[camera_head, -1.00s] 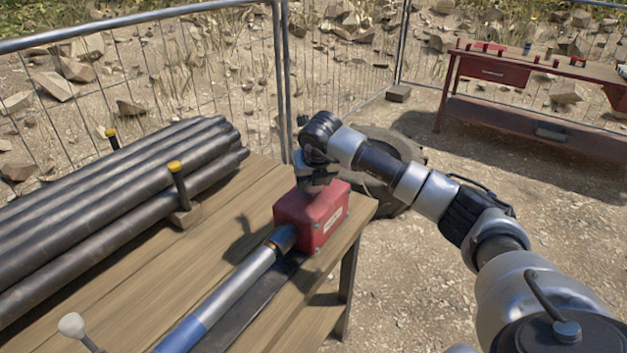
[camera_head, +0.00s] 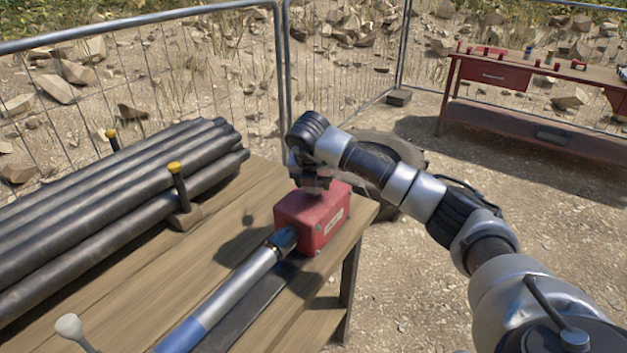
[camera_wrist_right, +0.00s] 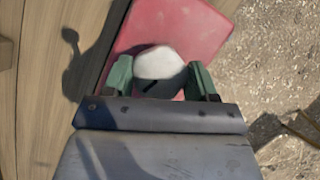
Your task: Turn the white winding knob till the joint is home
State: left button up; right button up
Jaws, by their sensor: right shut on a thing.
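The white winding knob (camera_wrist_right: 160,64) shows in the right wrist view above the red box, between the two green fingers of my right gripper (camera_wrist_right: 162,80). That gripper is shut on it. In the head view my right gripper (camera_head: 314,181) is over the top of the red box (camera_head: 312,216), and the hand hides the knob. The joint (camera_head: 282,241) is a dark collar where a silver and blue tube (camera_head: 235,283) meets the box's near side. Whether a gap remains there is too small to tell. My left gripper is out of view.
The box stands near the right end of a wooden table (camera_head: 180,265). Dark pipes (camera_head: 110,195) with yellow-topped posts lie at left. A white ball-ended lever (camera_head: 69,326) is at the lower left. A wire fence and a red bench (camera_head: 500,75) stand behind.

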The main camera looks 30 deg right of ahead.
jog(key=shift+r, duration=0.1)
jog(key=o, duration=0.9)
jog(key=b+v, duration=0.1)
jog(key=v, duration=0.9)
jog(key=shift+r, duration=0.3)
jog(key=shift+s, duration=0.15)
